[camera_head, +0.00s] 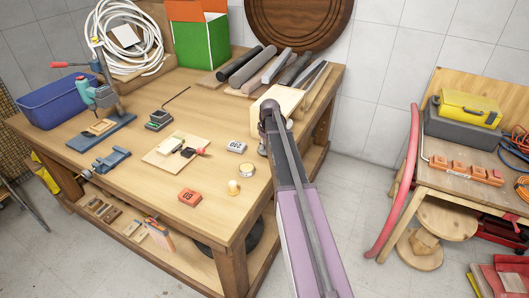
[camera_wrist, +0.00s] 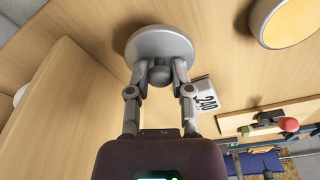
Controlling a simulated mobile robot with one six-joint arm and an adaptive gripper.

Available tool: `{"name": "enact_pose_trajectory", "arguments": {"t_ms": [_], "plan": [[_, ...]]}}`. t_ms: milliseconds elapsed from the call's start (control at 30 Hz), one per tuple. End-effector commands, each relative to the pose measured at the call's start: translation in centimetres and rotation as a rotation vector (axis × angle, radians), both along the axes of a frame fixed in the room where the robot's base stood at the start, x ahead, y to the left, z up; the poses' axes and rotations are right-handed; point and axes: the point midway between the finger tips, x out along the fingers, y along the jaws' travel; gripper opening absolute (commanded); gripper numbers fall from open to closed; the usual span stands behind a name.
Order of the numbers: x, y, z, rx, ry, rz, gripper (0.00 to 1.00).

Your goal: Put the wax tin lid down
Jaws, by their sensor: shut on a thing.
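In the wrist view my gripper (camera_wrist: 162,74) is shut on the dark knob of the wax tin lid, a round pale grey disc (camera_wrist: 160,38). The lid is over the wooden bench top; I cannot tell whether it touches the wood. The open wax tin (camera_wrist: 287,18), round with a yellow-orange fill, stands apart from the lid at the top right of the wrist view. In the head view the tin (camera_head: 246,170) sits near the bench's right edge. There my arm hides most of the gripper and lid.
A white block marked 240 (camera_wrist: 205,95) lies close beside the lid.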

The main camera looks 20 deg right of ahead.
Motion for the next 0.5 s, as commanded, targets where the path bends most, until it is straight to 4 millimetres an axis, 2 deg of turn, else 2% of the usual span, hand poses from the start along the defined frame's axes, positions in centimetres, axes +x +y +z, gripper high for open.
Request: {"name": "enact_pose_trajectory", "arguments": {"t_ms": [33,200,500], "plan": [[-0.1,0.0,-1.0,0.000,0.000,0.000,0.00],[-0.1,0.0,-2.3,0.000,0.000,0.000,0.00],[-0.1,0.0,-2.9,0.000,0.000,0.000,0.00]]}}
